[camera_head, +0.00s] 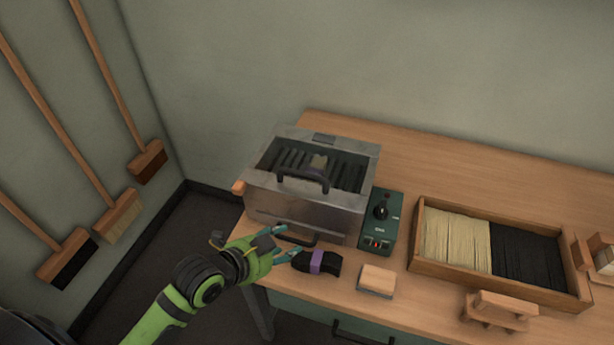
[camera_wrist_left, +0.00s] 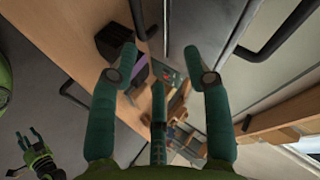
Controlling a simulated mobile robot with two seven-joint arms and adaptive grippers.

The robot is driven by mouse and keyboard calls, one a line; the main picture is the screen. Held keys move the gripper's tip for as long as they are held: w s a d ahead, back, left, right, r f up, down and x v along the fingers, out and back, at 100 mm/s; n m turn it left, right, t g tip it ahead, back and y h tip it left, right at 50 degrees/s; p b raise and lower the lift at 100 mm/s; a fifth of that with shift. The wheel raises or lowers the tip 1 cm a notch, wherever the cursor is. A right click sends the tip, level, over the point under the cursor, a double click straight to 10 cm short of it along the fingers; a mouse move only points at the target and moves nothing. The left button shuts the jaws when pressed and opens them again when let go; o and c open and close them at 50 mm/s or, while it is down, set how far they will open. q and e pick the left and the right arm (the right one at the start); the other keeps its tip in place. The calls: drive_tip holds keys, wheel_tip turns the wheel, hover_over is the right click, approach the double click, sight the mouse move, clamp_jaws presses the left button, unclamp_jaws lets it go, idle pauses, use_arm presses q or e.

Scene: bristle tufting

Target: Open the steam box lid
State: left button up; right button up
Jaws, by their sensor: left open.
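The steam box (camera_head: 300,212) is a grey metal box at the table's left end. A black bar handle (camera_head: 303,180) stands at the lid's front, and a lower one (camera_head: 290,238) is on the front wall. My left gripper (camera_head: 304,250) is open and empty, low in front of the box near the lower handle. In the wrist view its fingers (camera_wrist_left: 160,55) are spread, with a dark bar handle (camera_wrist_left: 270,38) to their right. My right gripper (camera_wrist_left: 30,145) shows small there, fingers apart.
A black brush with a purple band (camera_head: 317,262) and a wooden block (camera_head: 376,280) lie in front. A green control box (camera_head: 380,221) stands right of the steam box. A wooden tray (camera_head: 425,263) holds bristles. Brooms (camera_head: 120,215) hang on the left wall.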

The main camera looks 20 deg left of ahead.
sight(302, 177)
use_arm(q)
drive_tip(key=w+r+m+t, duration=0.1)
drive_tip(key=w+r+m, duration=0.1)
drive_tip(key=r, duration=0.1)
drive_tip(key=w+a+r+m+t+h, duration=0.1)
drive_tip(key=w+r+m, duration=0.1)
drive_tip(key=w, duration=0.1)
drive_tip(key=w+a+r+m+t+h, duration=0.1)
drive_tip(key=w+r+m+t, duration=0.1)
drive_tip(key=w+r+m, duration=0.1)
drive_tip(key=shift+r, duration=0.35)
drive_tip(key=p+x, duration=0.1)
drive_tip(key=x, duration=0.5)
drive_tip(key=shift+w+d+p, duration=0.1)
drive_tip(key=shift+w+p, duration=0.05)
drive_tip(key=shift+p, duration=0.2)
drive_tip(key=shift+f, duration=0.1)
clamp_jaws()
